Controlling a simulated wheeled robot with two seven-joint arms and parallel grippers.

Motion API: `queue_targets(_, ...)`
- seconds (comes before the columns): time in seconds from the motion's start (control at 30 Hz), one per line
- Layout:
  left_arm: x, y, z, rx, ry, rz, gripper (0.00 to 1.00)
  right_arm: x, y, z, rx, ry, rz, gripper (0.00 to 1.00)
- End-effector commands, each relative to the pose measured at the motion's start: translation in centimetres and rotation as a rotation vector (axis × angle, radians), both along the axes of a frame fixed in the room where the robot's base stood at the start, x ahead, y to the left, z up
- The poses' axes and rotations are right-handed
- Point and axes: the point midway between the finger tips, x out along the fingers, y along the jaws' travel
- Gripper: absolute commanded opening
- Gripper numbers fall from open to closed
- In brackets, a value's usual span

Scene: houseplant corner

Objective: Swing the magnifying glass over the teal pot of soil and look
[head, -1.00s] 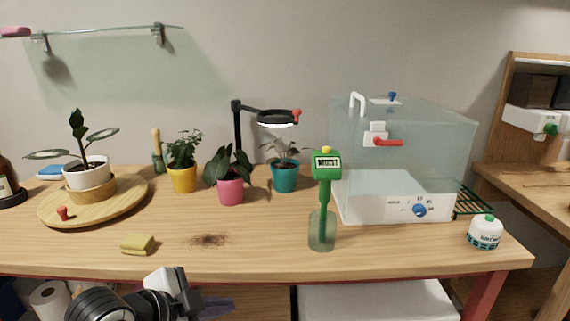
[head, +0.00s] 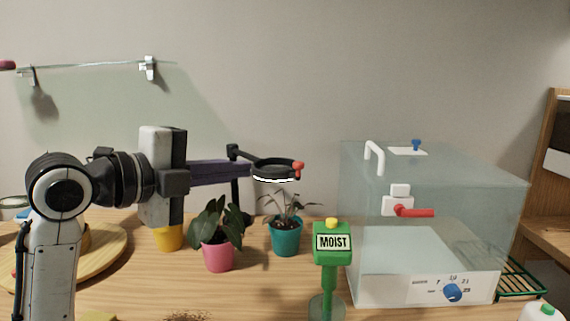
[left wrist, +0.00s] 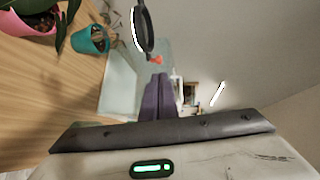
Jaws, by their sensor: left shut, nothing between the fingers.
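The magnifying glass (head: 273,171) is a dark ring with a bright white underside and a red knob (head: 299,167) at its right end. My right gripper is out of view.
A pink pot (head: 218,256) with a plant stands left of the teal pot. A yellow pot (head: 169,239) is partly behind my gripper. A green MOIST meter (head: 333,244) stands in front, and a clear tank (head: 430,210) fills the right.

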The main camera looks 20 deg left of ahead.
Motion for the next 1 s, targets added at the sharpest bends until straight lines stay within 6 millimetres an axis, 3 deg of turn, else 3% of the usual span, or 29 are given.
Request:
queue_targets(0.3, 6.2, -3.0, -1.1, -0.006, 0.004, -0.002, 0.0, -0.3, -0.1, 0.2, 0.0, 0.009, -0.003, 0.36)
queue_targets(0.5, 9.1, -4.4, -1.7, -0.004, 0.004, -0.001, 0.0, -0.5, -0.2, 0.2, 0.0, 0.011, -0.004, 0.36)
queue_targets(0.7, 10.4, -4.9, -2.0, -0.003, 0.003, 0.001, 0.0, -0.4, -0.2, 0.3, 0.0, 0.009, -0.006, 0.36)
queue_targets(1.0, 10.6, -5.0, -2.1, -0.001, 0.003, 0.001, 0.0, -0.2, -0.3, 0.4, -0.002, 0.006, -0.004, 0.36)
